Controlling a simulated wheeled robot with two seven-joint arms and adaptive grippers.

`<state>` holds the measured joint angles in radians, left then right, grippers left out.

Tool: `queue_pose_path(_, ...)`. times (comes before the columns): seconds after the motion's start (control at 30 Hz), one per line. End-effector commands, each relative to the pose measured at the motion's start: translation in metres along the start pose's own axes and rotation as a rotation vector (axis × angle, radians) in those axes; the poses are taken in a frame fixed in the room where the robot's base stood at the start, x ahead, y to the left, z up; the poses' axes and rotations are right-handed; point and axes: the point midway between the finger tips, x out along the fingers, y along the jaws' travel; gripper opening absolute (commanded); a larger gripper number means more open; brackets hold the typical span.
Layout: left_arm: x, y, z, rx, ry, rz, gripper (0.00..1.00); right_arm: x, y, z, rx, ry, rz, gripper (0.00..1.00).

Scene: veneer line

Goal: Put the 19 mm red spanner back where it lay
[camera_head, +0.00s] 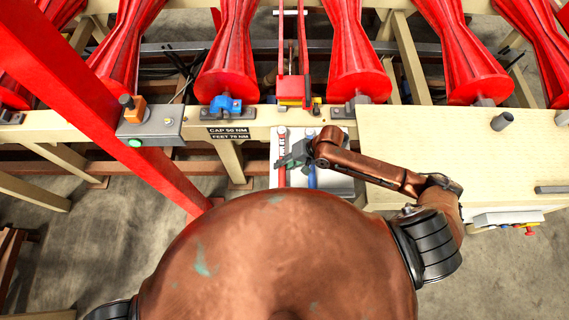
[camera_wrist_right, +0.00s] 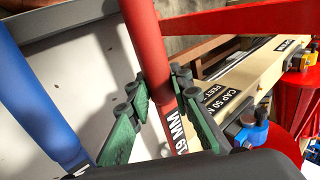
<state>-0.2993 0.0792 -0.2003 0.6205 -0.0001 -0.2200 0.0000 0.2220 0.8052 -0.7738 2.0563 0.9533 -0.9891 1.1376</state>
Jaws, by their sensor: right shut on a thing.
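The red spanner (camera_head: 282,176) is at the left side of a white tray (camera_head: 340,186) in the head view. In the right wrist view the red spanner (camera_wrist_right: 146,40) passes between the green fingers, and a white patch on it reads 19 MM. My right gripper (camera_head: 293,156) is shut on it; the fingers also show in the wrist view (camera_wrist_right: 165,92). I cannot tell whether the spanner touches the tray. A blue spanner (camera_head: 311,176) lies to the right of it, and also shows at the left of the wrist view (camera_wrist_right: 40,95). My left gripper is out of view.
A grey control box (camera_head: 150,126) with a green button is at left. A pale tabletop (camera_head: 450,140) lies right; a red post (camera_head: 95,95) crosses the left.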

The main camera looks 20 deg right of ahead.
Motion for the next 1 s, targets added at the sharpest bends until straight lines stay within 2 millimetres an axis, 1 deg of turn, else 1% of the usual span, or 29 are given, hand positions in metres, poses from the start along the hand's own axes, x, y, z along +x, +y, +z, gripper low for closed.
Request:
queue_pose_path(0.07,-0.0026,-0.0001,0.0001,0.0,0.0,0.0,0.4,-0.0003,-0.0021,-0.0003,0.003,0.005,-0.002,0.0)
queue_pose_path(0.53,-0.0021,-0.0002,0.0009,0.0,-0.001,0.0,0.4,0.0007,-0.0011,-0.0005,0.004,0.006,-0.001,0.0)
queue_pose_path(1.0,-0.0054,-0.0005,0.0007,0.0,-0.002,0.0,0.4,0.0084,0.0048,-0.0004,0.004,0.006,-0.001,0.0)
